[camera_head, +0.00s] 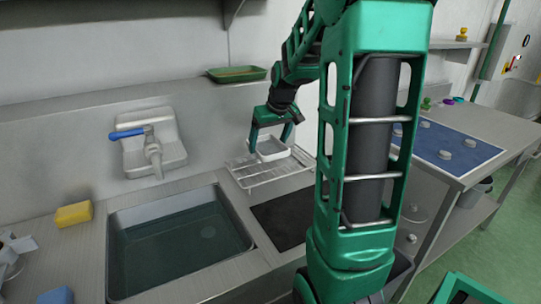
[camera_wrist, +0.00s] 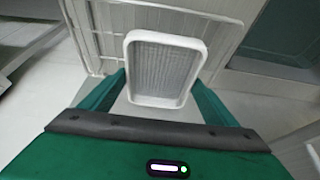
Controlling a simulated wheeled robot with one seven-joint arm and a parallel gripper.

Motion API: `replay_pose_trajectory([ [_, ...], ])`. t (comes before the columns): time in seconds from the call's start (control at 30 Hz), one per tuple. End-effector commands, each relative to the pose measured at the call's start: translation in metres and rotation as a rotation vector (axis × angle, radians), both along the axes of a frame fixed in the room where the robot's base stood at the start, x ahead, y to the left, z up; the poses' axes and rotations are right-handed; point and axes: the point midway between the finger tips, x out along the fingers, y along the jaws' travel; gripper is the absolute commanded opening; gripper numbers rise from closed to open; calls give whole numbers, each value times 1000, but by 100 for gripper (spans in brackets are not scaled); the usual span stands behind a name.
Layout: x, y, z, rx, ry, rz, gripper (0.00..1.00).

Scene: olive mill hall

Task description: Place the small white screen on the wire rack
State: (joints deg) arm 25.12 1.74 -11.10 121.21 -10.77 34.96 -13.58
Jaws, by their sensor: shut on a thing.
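The small white screen (camera_head: 271,148) is a shallow rectangular frame with a grey mesh. My gripper (camera_head: 271,138) is shut on it, with green fingers on either side. In the wrist view the screen (camera_wrist: 162,68) sits between the fingertips of my gripper (camera_wrist: 153,95). The wire rack (camera_head: 262,177) stands on the counter to the right of the sink. The screen is over the back part of the rack, and the rack's wires (camera_wrist: 100,45) show behind it in the wrist view. I cannot tell whether the screen touches the rack.
A water-filled sink (camera_head: 180,243) lies left of the rack, below a blue-handled tap (camera_head: 150,146). A dark mat (camera_head: 284,218) lies in front of the rack. A yellow sponge (camera_head: 74,214) is at left, and a green tray (camera_head: 237,74) sits on the back ledge.

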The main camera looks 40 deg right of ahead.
Motion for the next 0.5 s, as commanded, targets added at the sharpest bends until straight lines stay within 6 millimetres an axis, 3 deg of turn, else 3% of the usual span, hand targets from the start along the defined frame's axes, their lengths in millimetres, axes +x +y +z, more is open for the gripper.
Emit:
replay_pose_trajectory([
  [0.2, 1, -24, -14, 1, 0, -2, 57],
  [0.5, 1, -25, -46, 2, 2, -1, 57],
])
